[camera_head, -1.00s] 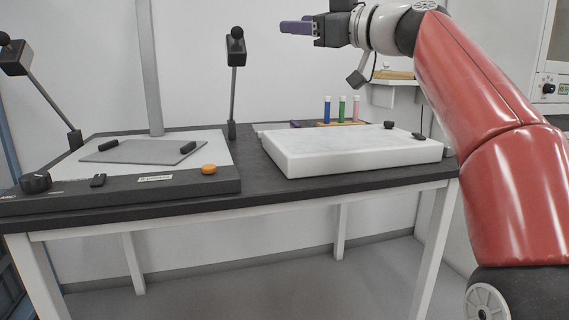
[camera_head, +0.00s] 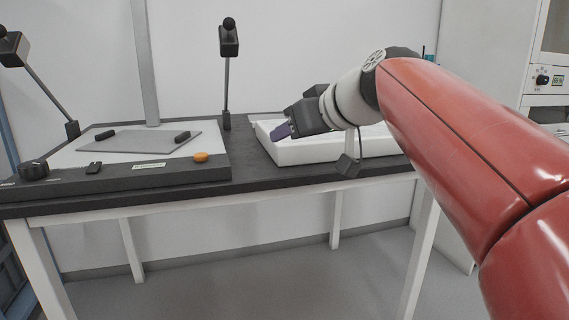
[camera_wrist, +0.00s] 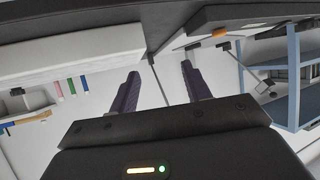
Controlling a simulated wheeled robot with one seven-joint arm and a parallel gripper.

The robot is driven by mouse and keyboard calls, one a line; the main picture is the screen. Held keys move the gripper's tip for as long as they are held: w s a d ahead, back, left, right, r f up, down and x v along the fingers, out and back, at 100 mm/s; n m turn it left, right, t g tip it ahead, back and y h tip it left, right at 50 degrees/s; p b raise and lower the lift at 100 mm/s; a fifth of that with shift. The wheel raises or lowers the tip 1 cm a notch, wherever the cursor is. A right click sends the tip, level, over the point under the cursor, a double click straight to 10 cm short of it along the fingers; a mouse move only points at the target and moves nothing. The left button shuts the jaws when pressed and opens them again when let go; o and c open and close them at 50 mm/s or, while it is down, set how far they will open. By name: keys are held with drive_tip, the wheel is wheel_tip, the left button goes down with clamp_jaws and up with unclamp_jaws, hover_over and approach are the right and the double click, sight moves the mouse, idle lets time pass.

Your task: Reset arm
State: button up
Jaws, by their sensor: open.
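My red arm comes in from the right and covers the right part of the tray.
A dark table (camera_head: 250,178) carries the tray and, on the left, a flat panel (camera_head: 110,178) with a grey plate (camera_head: 140,141), an orange knob (camera_head: 201,157) and lamp arms (camera_head: 229,38). The wrist view shows coloured tubes (camera_wrist: 72,86).

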drive_tip(key=s+d+f+m+g+h, duration=0.15)
drive_tip(key=s+d+f, duration=0.25)
drive_tip(key=s+f, duration=0.5)
drive_tip(key=s+d+f+m+g+h, duration=0.1)
drive_tip(key=s+d+f+m+h, duration=0.35)
drive_tip(key=f, duration=0.65)
drive_tip(key=s+d+f+m+g+h, duration=0.1)
drive_tip(key=s+d+f+g, duration=0.1)
drive_tip(key=s+d+f, duration=0.55)
wheel_tip(320, 180, up, 11)
drive_tip(key=s+a+p, duration=0.2)
drive_tip(key=p, duration=1.1)
drive_tip(key=shift+a+f+p, duration=0.15)
drive_tip(key=shift+a+p, duration=0.15)
